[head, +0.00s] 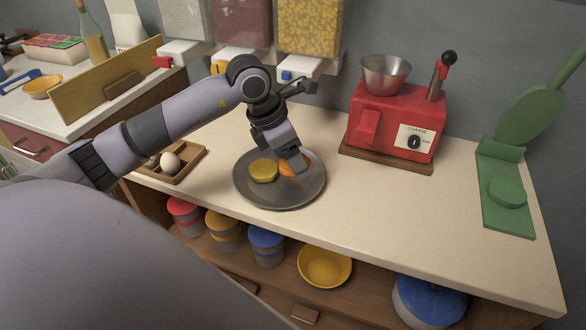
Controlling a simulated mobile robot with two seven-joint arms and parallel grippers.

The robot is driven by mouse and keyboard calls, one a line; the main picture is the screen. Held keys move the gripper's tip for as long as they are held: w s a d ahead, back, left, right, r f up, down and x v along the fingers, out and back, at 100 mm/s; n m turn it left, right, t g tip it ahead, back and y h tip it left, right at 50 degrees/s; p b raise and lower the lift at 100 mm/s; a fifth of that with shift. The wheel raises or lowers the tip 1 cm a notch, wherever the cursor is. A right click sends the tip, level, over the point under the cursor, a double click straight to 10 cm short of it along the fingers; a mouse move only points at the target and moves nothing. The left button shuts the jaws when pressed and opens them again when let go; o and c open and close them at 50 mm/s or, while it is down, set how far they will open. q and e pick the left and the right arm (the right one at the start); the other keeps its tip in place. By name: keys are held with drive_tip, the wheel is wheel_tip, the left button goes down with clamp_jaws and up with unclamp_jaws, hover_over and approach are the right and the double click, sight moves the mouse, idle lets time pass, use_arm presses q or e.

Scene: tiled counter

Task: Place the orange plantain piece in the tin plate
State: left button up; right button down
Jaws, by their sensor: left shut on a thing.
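The tin plate (279,194) is a round dark grey dish on the counter. The orange plantain piece (291,169) is at the plate's right inner side, partly hidden by my left gripper (299,164). My left gripper points down over the plate and is shut on the orange piece. A yellow piece (264,170) lies in the plate just left of the orange one. I cannot tell whether the orange piece touches the plate's surface. My right gripper is not in view.
A wooden tray (190,172) with egg-like items stands left of the plate. A red machine (397,120) with a metal bowl stands behind right, and a green stand (505,190) is at far right. Dispensers (310,30) hang behind. The counter right of the plate is clear.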

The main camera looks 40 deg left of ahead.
sight(293, 181)
use_arm(q)
drive_tip(key=shift+f, duration=2)
drive_tip(key=shift+f, duration=0.1)
drive_tip(key=o, duration=0.7)
drive_tip(key=shift+f, duration=0.1)
drive_tip(key=shift+o, duration=0.7)
drive_tip(key=shift+r, duration=0.5)
drive_tip(key=v, duration=1.1)
drive_tip(key=shift+r, duration=0.25)
drive_tip(key=shift+s+a, duration=0.1)
